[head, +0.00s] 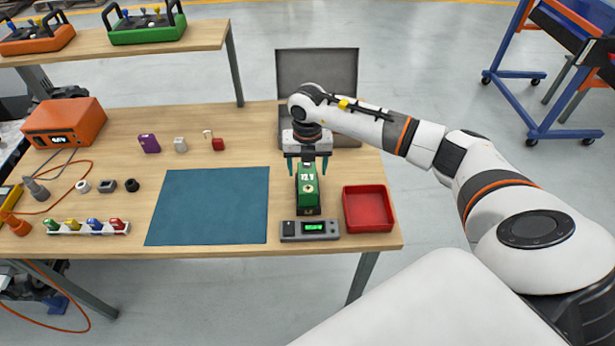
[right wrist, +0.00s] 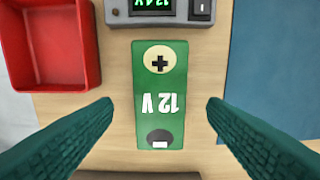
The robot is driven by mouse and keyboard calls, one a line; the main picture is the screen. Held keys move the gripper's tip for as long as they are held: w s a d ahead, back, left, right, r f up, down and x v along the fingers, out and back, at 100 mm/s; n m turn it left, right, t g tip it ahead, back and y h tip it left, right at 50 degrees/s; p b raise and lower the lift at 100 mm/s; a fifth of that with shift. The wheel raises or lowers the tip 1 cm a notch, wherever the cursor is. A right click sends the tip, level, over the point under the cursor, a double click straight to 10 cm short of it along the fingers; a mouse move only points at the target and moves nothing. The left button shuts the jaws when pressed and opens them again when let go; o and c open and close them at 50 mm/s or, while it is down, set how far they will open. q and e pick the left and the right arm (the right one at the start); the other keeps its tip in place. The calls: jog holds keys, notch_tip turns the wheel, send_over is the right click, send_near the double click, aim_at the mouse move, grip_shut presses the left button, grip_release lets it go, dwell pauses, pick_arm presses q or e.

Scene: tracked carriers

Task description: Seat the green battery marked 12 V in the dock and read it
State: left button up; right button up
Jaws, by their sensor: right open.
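The green battery (head: 307,189), marked 12 V, stands directly behind the grey dock (head: 310,231) on the wooden table. The dock's small display is lit green; in the right wrist view the dock (right wrist: 158,12) shows a reading like 12.4 V, cut by the frame edge. The battery (right wrist: 160,95) shows a plus terminal at its dock end. My right gripper (head: 308,166) is open above the battery. In the right wrist view its fingers (right wrist: 160,110) stand apart on both sides, with gaps to the battery. My left gripper is not in view.
A red tray (head: 369,209) stands close right of the dock, and a blue mat (head: 208,206) lies to the left. An open grey case (head: 318,75) is behind my gripper. An orange unit (head: 64,122) and small parts fill the table's left side.

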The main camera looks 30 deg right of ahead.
notch_tip(320, 180, up, 8)
jog(key=b, duration=0.1)
jog(key=shift+f, duration=0.15)
dwell(0.4)
